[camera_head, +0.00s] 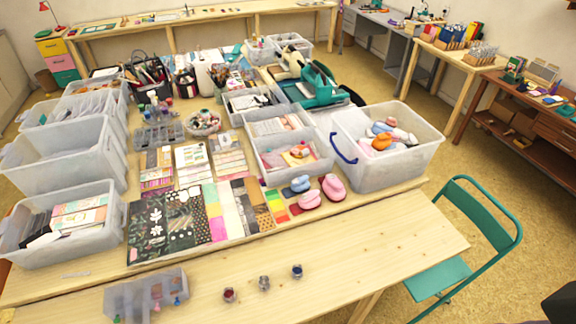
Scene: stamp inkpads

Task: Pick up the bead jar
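Three small jars stand apart in a slanting row on the bare front part of the wooden table. One jar has dark red contents (229,295), the middle jar looks clear or grey (264,283), and the right one has dark blue contents (297,271). They look like bead jars, but they are too small to make out beads or tell which is meant. All three look upright, with nothing touching them. Neither of my grippers can be made out.
A clear divided box (147,298) lies left of the jars. Patterned paper sheets (170,222) and pink inkpads (334,187) lie behind them. Clear bins (62,222) stand farther back. A green chair (440,278) is at right. The table right of the jars is clear.

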